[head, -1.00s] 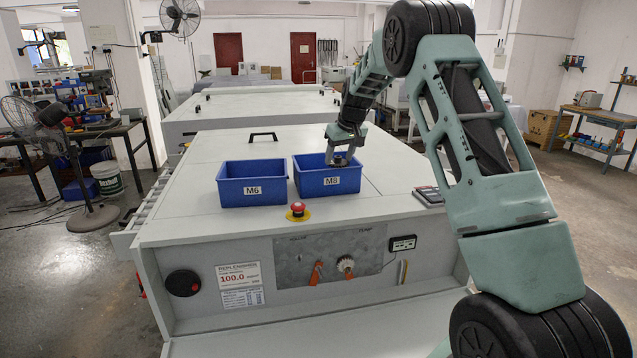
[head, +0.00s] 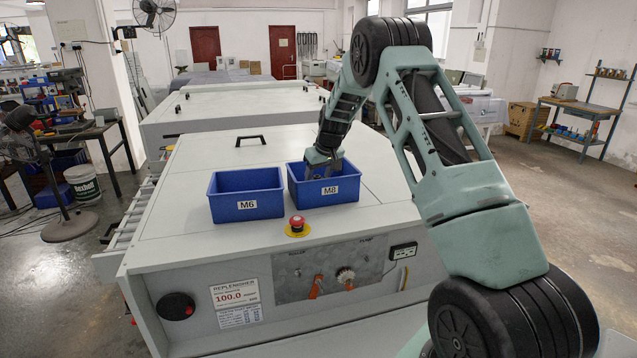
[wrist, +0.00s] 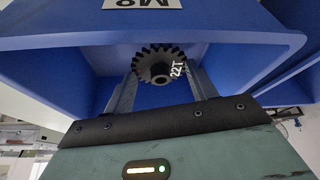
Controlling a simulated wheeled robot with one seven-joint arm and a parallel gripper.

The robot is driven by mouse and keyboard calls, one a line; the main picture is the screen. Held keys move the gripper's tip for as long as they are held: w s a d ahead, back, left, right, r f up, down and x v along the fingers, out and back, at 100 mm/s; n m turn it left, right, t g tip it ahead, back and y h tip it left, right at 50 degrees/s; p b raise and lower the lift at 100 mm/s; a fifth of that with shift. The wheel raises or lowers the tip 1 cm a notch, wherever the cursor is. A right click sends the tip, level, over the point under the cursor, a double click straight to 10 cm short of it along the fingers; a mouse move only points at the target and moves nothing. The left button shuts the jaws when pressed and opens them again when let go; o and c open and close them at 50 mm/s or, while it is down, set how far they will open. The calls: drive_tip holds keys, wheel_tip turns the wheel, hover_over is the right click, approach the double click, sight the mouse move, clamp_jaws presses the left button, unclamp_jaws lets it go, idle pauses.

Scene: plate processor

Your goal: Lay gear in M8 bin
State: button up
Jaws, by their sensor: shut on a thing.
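The blue M8 bin (head: 330,193) stands on the machine's top, to the right of the blue M6 bin (head: 246,206). My gripper (head: 325,172) reaches down into the M8 bin from above. In the wrist view, my gripper (wrist: 158,85) is shut on a dark toothed gear (wrist: 152,66) marked 22T, with one finger on each side of it. The gear is inside the bin's walls. The bin's front wall with its M8 label (wrist: 165,2) shows at the top of that view. Whether the gear touches the bin floor I cannot tell.
A red stop button (head: 297,223) on a yellow base sits in front of the bins. A black handle (head: 251,140) lies behind them on the flat machine top. The top is clear to the left of the M6 bin.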

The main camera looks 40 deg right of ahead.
drive_tip(key=shift+f+p, duration=0.65)
drive_tip(key=shift+f, duration=1.2)
drive_tip(key=shift+f, duration=0.1)
drive_tip(key=o, duration=1.1)
drive_tip(key=shift+c, duration=0.2)
